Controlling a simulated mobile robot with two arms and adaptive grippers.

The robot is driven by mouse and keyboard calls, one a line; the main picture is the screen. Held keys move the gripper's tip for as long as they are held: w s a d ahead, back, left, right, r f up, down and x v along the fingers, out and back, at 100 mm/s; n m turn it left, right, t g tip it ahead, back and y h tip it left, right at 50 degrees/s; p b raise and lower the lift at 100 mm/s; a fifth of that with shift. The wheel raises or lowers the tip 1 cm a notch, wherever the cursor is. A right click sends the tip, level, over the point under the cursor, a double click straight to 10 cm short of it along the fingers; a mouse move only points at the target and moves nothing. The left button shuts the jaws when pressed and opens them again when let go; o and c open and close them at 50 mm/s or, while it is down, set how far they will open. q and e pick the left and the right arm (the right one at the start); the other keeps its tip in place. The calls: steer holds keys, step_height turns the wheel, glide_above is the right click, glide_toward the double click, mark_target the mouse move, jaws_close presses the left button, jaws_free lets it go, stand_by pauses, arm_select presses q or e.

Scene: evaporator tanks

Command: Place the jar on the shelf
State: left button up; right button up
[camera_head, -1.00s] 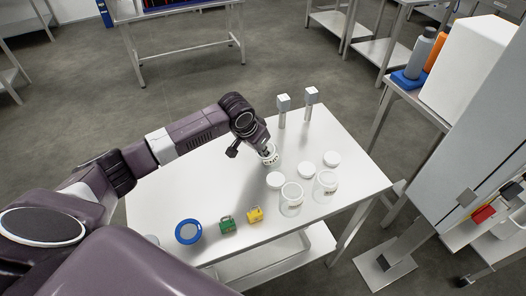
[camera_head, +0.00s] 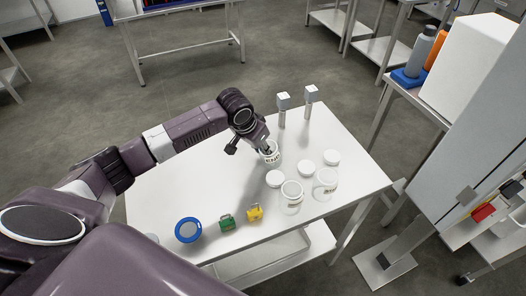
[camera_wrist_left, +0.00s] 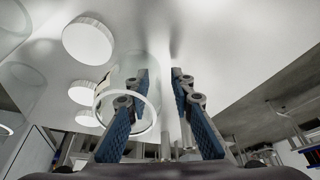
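A clear open jar (camera_head: 273,160) with a label stands upright on the white table (camera_head: 170,195), under my left gripper (camera_head: 265,146). In the left wrist view, the jar's round rim (camera_wrist_left: 101,97) faces the camera. One finger of the left gripper (camera_wrist_left: 160,78) overlaps the jar and seems to reach inside its mouth; the other is outside, to the right. The fingers are apart, with a gap between them. Two more open jars, one in front (camera_head: 291,197) and one to the right (camera_head: 325,184), stand nearby. My right gripper is not in view.
White round lids (camera_head: 275,179) lie among the jars. Two metal posts (camera_head: 283,110) stand at the table's back. A blue-rimmed round item (camera_head: 188,231), a green block (camera_head: 227,222) and a yellow block (camera_head: 255,213) lie in front. A lower shelf (camera_head: 280,262) is under the table.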

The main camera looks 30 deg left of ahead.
arm_select(q)
steer(key=b+v, duration=0.1)
steer(key=v, duration=1)
steer(key=shift+s, duration=0.1)
